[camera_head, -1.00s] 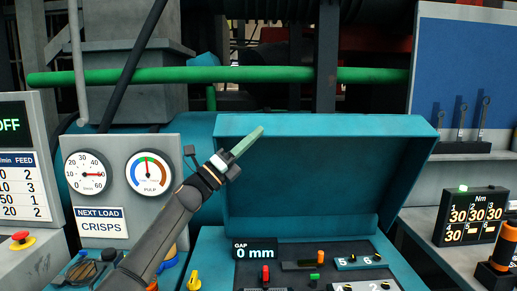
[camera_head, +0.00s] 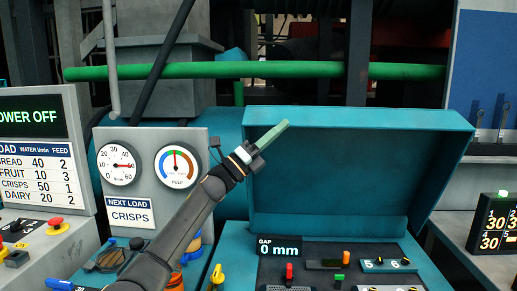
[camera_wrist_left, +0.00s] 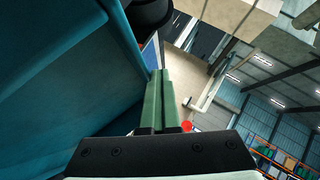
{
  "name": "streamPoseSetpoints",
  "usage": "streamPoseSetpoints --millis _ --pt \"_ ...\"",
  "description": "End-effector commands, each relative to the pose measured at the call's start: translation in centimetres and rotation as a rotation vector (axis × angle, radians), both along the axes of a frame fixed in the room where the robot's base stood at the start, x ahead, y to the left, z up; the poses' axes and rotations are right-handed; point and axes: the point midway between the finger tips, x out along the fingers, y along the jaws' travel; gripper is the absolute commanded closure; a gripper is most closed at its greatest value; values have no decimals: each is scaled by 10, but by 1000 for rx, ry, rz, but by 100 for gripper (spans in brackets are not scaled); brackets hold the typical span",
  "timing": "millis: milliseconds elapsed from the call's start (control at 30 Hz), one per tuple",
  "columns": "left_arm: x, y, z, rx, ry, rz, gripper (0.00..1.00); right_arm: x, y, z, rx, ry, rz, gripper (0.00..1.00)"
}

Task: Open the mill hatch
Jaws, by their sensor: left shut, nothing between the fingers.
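The mill hatch (camera_head: 345,165) is a large teal lid. It stands raised behind the control deck, with its hollow inner side facing me. My left gripper (camera_head: 280,130) has pale green fingers and is at the lid's upper left corner in the head view. The fingers are shut with nothing between them. I cannot tell whether they touch the lid. In the left wrist view the shut fingers (camera_wrist_left: 160,102) point up the picture, and a teal surface (camera_wrist_left: 55,70) fills the left side. My right gripper is in neither view.
Below the hatch is a deck with a "0 mm" gap display (camera_head: 279,248) and several coloured switches. A gauge panel (camera_head: 150,175) reading "NEXT LOAD CRISPS" stands left, beside a "POWER OFF" screen (camera_head: 32,117). A green pipe (camera_head: 250,70) runs behind the hatch.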

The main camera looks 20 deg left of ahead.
Motion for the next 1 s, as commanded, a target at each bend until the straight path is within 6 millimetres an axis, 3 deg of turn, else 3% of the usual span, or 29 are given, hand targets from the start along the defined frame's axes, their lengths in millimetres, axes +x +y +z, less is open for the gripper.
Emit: streamPoseSetpoints --millis 100,467,667,1000 --pt "-12 14 -19 3 6 6 100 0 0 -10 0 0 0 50" --pt "-57 52 -57 1 3 3 100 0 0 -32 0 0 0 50" --pt "-67 61 -64 1 0 3 100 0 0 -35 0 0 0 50" --pt "-68 62 -63 0 0 2 100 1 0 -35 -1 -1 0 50"
